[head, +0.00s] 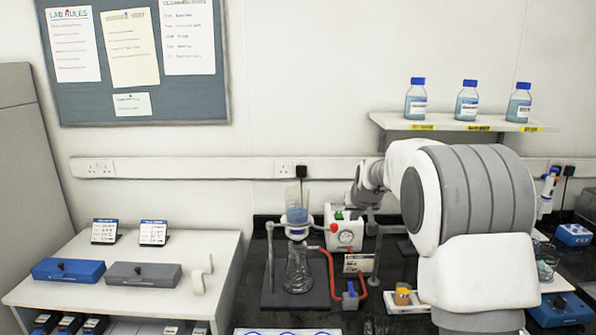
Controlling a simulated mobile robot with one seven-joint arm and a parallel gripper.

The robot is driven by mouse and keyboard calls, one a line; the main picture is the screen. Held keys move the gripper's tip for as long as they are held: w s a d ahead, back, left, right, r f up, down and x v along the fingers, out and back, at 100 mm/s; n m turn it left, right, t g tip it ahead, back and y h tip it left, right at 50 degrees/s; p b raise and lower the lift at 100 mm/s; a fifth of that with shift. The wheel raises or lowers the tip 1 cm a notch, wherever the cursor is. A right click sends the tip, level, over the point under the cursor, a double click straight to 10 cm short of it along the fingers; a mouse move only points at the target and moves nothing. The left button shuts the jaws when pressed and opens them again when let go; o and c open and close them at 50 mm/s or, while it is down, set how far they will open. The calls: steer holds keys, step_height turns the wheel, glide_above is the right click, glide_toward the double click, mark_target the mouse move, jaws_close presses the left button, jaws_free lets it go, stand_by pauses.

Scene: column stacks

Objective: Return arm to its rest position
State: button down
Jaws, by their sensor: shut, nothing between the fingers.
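My arm (470,210) fills the right of the head view, a large white and grey shape reaching back over the black bench. Its far end narrows to grey parts, with my gripper (351,204) small at the tip, partly hidden by my arm. The gripper is shut and holds nothing.
A clear flask (298,270) stands under the funnel, with a red tube (331,272) beside it. A shelf (455,123) with three blue-capped bottles is on the wall behind my arm. A white side table (215,252) holds blue and grey boxes. Air above the table is clear.

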steer(key=s+r+g, duration=0.1)
steer(key=s+r, duration=0.3)
steer(key=s, duration=0.7)
steer(key=s+r, duration=0.5)
steer(key=s, duration=0.6)
steer(key=s+f, duration=0.2)
steer(key=s, duration=0.9)
steer(key=s+a+f+g, duration=0.1)
steer(key=s+f, duration=0.2)
steer(key=s, duration=0.9)
steer(key=shift+s+g, duration=0.3)
